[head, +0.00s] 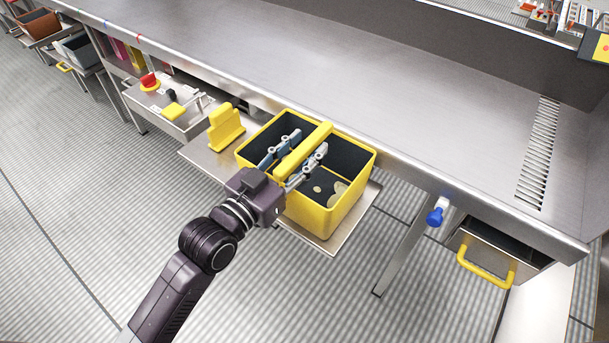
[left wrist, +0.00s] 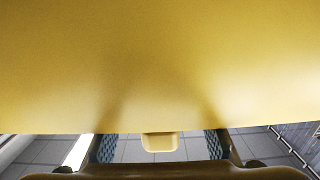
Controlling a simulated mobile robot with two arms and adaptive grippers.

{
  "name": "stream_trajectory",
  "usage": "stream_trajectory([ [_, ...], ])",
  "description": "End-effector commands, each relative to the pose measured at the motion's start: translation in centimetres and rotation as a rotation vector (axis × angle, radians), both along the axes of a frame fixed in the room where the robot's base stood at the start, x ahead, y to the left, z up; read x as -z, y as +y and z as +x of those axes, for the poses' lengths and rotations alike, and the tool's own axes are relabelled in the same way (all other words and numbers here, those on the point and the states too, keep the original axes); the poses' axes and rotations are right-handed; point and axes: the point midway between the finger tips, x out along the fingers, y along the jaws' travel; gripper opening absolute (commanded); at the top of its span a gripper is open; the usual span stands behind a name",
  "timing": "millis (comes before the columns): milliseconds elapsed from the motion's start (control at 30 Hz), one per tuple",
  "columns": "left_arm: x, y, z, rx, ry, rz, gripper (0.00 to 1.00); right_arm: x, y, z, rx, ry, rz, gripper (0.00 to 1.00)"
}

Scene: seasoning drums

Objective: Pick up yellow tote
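The yellow tote (head: 330,218) has a dark inside and stands on a metal shelf at the front of the bench. A few round pale pieces lie in its bottom. Its thick yellow handle (head: 318,134) runs across the top. My left gripper (head: 309,143) has one finger on each side of the handle. In the left wrist view, the fingers stand apart with gaps on both sides of a yellow block (left wrist: 160,142), apparently the handle's end. A broad yellow surface (left wrist: 160,65) fills most of that view. The left gripper is open. My right gripper is not in view.
A yellow bracket (head: 226,127) stands left of the tote on the metal shelf (head: 203,157). The steel bench (head: 330,65) lies just behind. A blue knob (head: 435,216) and a yellow-handled drawer (head: 487,268) are to the right. The floor in front is clear.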

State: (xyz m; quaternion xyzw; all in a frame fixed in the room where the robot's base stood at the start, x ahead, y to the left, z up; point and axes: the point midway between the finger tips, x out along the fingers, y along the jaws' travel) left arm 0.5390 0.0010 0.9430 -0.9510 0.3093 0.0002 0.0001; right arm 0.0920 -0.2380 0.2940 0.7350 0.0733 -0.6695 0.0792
Motion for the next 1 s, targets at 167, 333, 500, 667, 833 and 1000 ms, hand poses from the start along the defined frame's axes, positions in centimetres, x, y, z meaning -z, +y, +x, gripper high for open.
stream_trajectory([
  [167,0.00,-0.12,0.11,0.000,0.001,0.001,0.38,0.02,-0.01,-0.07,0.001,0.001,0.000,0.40],
  [333,0.00,-0.11,0.10,0.000,0.001,0.001,0.27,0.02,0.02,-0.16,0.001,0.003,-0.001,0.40],
  [500,0.01,-0.09,0.09,0.000,0.001,0.001,0.08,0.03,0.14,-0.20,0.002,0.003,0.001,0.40],
  [667,0.01,-0.09,0.09,0.000,0.001,0.001,0.00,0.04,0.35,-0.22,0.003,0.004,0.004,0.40],
  [833,-0.15,-0.09,0.09,0.000,-0.003,-0.001,0.00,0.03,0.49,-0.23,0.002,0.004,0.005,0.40],
  [1000,-0.18,-0.08,0.09,0.000,-0.003,-0.001,0.00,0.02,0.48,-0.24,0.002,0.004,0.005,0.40],
])
